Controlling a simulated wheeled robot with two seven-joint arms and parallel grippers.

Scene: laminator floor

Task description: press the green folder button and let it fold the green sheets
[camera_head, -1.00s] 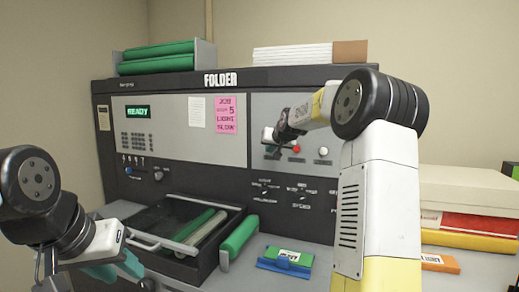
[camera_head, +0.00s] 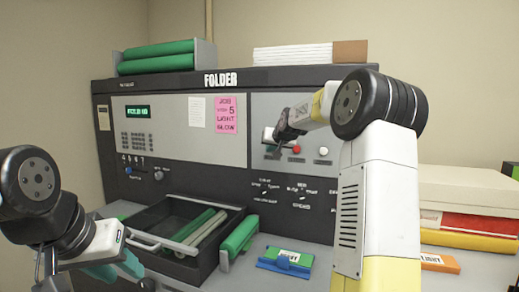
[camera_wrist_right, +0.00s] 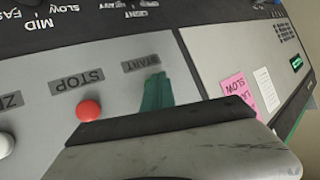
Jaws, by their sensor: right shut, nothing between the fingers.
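The folder machine (camera_head: 190,90) stands against the wall, and its green display (camera_head: 138,112) shows a blurred word that looks like "FOLDING". My right gripper (camera_head: 268,137) is shut and empty at the right-hand panel. In the right wrist view its teal fingertips (camera_wrist_right: 157,92) are at the panel just below the START label (camera_wrist_right: 140,64). The green button is hidden behind them; I cannot see how far it is pressed. My left gripper (camera_head: 122,268) is low at the left, in front of the machine, its jaw gap unclear. I cannot make out green sheets.
The red STOP button (camera_head: 297,149) is beside my right gripper and also shows in the right wrist view (camera_wrist_right: 88,110). An open drawer (camera_head: 145,243) with rollers juts out. A green roller (camera_head: 240,236) and a blue-and-green block (camera_head: 285,262) lie on the counter. Boxes (camera_head: 470,190) are stacked right.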

